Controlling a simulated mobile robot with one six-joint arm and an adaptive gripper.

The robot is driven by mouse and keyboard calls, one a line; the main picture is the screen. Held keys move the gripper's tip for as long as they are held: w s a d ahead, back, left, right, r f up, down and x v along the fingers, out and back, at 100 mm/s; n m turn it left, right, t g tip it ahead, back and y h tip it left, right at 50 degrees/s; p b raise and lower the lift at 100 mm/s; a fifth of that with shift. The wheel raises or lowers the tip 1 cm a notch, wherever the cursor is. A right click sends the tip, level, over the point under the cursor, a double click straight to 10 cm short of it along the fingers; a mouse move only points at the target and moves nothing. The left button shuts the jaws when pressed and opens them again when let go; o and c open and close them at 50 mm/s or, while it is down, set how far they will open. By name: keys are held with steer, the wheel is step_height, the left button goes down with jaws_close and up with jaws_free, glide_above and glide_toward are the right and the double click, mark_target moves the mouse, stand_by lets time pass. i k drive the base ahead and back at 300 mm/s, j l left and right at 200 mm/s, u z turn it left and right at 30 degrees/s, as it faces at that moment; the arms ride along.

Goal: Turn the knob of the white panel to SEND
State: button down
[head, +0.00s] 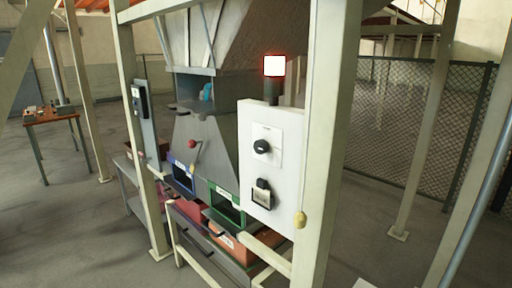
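The white panel (285,177) stands upright right of the picture's middle, between pale steel posts. A round black knob (262,146) sits on a light plate in its upper part. The knob's pointer and the plate's lettering are too small to read, so I cannot tell its setting. A second black fitting with a pale label (262,195) is below it. A lit lamp (274,67), white with a red glow, stands on top of the panel. My gripper is not in view.
A pale post (328,130) stands close at the panel's right. A grey metal chute (205,140) with a red-knobbed lever (192,144) is left of it, above coloured bins (228,207). A small table (50,117) stands far left. Floor at left is clear.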

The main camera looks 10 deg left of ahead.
mark_target(261, 146)
steer(key=l+u, duration=0.25)
steer(key=u, duration=0.2)
steer(key=l+u, duration=0.2)
steer(key=u, duration=0.3)
